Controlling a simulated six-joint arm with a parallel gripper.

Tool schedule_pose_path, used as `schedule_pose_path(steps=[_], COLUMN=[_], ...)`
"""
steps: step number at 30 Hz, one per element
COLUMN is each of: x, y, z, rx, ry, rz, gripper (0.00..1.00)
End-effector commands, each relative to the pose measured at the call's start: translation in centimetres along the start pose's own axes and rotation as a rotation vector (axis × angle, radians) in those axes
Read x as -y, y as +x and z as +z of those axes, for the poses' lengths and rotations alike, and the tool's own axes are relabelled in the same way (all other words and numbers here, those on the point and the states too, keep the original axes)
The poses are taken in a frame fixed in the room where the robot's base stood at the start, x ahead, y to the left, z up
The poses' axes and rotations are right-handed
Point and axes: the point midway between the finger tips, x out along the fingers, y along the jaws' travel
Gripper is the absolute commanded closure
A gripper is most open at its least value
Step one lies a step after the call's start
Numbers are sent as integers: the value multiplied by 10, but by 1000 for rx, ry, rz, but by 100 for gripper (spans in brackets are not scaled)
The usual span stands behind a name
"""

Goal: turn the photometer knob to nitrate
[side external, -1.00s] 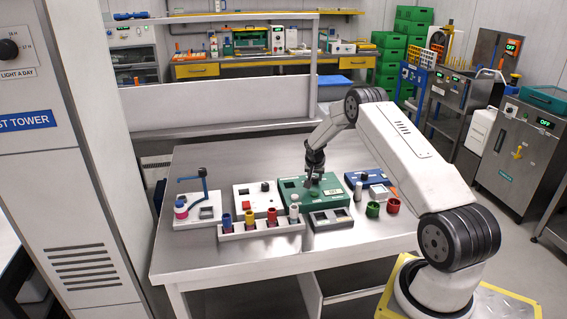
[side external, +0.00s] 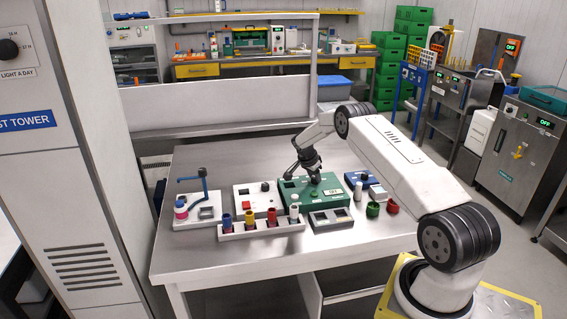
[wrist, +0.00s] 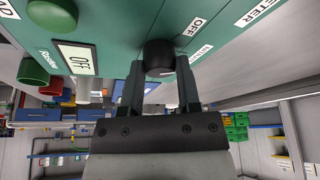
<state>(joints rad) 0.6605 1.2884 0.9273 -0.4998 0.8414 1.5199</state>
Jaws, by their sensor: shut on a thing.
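The photometer (side external: 331,203) is a green box in the middle of the table, with a display (wrist: 77,57) that reads OFF. Its black knob (wrist: 159,54) stands on the face in the wrist view. My gripper (wrist: 159,75) is shut on the knob, with one finger on each side. In the side view my gripper (side external: 314,177) is over the photometer's top and hides the knob there. One label beside the knob reads OFF; another (wrist: 201,53) is too small and angled to read surely. I cannot tell where the knob's pointer is.
A rack of colour-capped vials (side external: 262,230) and a grey tray (side external: 331,219) stand in front of the photometer. A white box with a red button (side external: 258,205) is to the left, a blue device (side external: 352,178) and green and red cups (side external: 373,209) to the right.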

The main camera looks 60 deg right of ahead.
Motion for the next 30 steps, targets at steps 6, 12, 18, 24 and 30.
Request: schedule_pose_path(steps=[6, 12, 18, 24, 30], x=[1, 2, 2, 2, 2], y=[1, 1, 1, 1, 1], z=[1, 1, 0, 0, 0], rx=[0, 1, 2, 2, 2], ry=[187, 319, 412, 471, 497], rz=[77, 132, 171, 196, 207], gripper=[100, 100, 100, 100, 100])
